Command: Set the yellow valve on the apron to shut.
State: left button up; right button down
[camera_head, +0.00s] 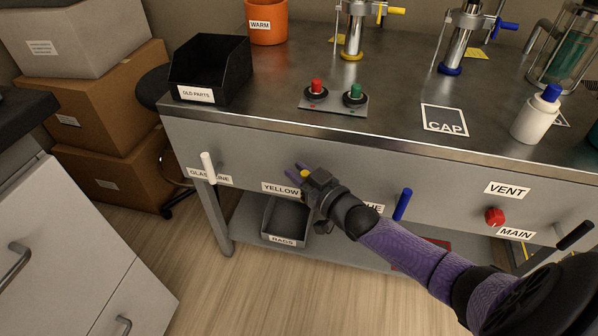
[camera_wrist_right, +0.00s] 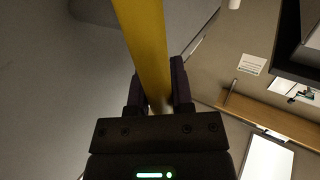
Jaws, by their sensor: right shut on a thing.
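The yellow valve (camera_head: 305,173) is on the apron, the bench's front panel, beside the label "YELLOW" (camera_head: 281,189). In the head view only a small yellow part of it shows between the fingers; the rest is hidden by my right gripper (camera_head: 298,173). In the right wrist view its handle is a yellow bar (camera_wrist_right: 145,40) running up between the two dark fingers, and my right gripper (camera_wrist_right: 160,88) is shut on it. The handle's angle on the apron is hard to tell in the head view. My left gripper is not in view.
Other apron valves are a white handle (camera_head: 208,167), a blue handle (camera_head: 403,204), a red knob (camera_head: 495,216) and a black handle (camera_head: 575,235). The bench edge (camera_head: 340,133) overhangs above my gripper. A dark bin (camera_head: 287,220) labelled "RAGS" sits below on the shelf.

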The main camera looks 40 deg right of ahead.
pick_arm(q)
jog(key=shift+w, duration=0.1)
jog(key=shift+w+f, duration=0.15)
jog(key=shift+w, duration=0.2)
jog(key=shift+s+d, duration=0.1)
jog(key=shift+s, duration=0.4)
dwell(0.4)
